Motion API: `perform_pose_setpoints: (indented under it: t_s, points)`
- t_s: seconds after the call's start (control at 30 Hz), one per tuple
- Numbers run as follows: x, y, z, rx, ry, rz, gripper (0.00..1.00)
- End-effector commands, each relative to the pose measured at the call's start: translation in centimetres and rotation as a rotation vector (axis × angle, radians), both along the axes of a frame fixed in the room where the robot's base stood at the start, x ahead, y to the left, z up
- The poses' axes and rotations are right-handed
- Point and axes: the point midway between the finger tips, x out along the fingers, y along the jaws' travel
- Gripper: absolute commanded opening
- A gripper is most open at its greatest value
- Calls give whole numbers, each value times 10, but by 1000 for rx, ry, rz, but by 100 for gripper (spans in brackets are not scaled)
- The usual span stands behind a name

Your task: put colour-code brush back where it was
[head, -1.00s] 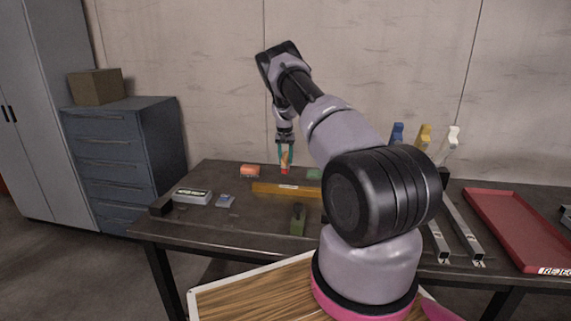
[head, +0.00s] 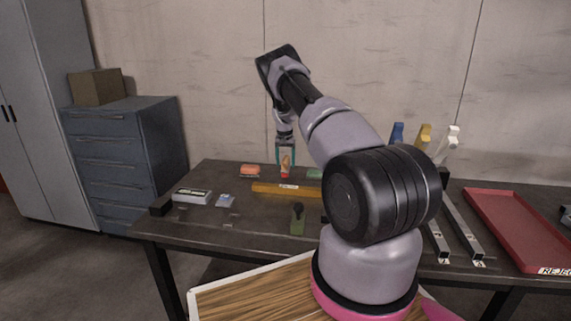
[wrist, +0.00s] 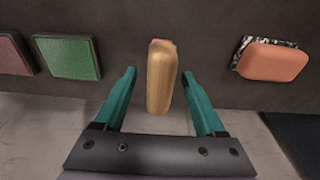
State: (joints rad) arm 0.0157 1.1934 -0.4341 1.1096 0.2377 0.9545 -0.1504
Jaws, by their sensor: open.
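The colour-code brush (wrist: 160,80) has a wooden handle and stands roughly upright between my fingers in the wrist view. In the head view its orange-red lower end (head: 286,174) shows at the table, behind the yellow bar. My gripper (wrist: 159,73) has teal fingers and is open, with a gap on each side of the handle. It also shows in the head view (head: 286,158), pointing down around the brush. I cannot tell what the lower end rests on.
An orange block (head: 250,171) and a green block (head: 314,174) lie either side of the brush. The yellow bar (head: 270,188), a grey device (head: 192,197) and a dark-knobbed green piece (head: 297,222) are nearer. A red tray (head: 520,225) lies right.

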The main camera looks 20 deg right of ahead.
Motion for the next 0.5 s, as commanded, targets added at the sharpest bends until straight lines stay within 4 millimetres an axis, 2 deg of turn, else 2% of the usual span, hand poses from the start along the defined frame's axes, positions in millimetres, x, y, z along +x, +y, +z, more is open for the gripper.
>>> perform_pose_setpoints:
  t_s: [0.3,0.5]
  points:
    - [-5,4,66,0,-5,0,72]
    - [-9,7,100,1,-3,0,72]
